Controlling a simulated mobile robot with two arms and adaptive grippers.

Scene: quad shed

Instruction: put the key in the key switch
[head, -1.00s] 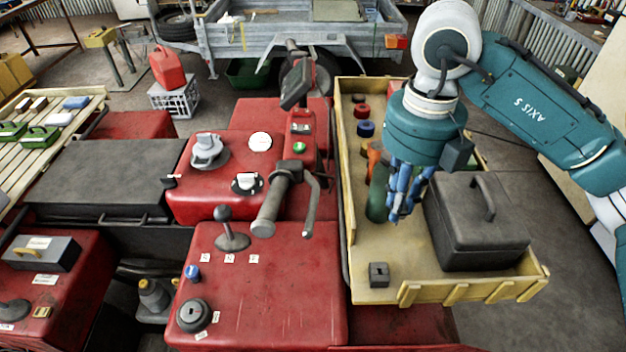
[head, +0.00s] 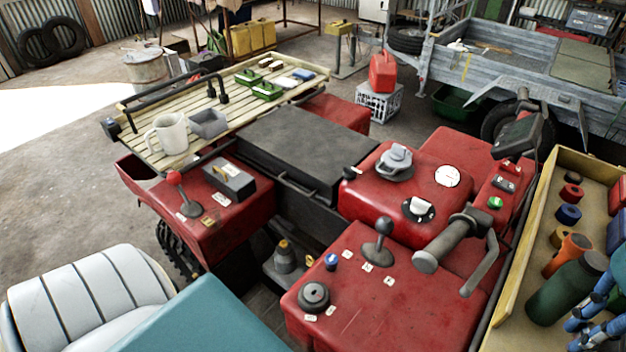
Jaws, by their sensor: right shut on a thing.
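The key switch looks to be the round dark fitting (head: 314,296) with a lighter middle, on the near left corner of the red body (head: 385,305). I see no key elsewhere. The gripper is far to the right of the switch. My left gripper is not in view.
The wooden tray (head: 522,262) at right holds the green bottle (head: 566,290), an orange tool and several coloured rolls. A handlebar grip (head: 443,246) and a black-knobbed lever (head: 382,232) stand up between the tray and switch. A blue knob (head: 331,261) sits just behind the switch.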

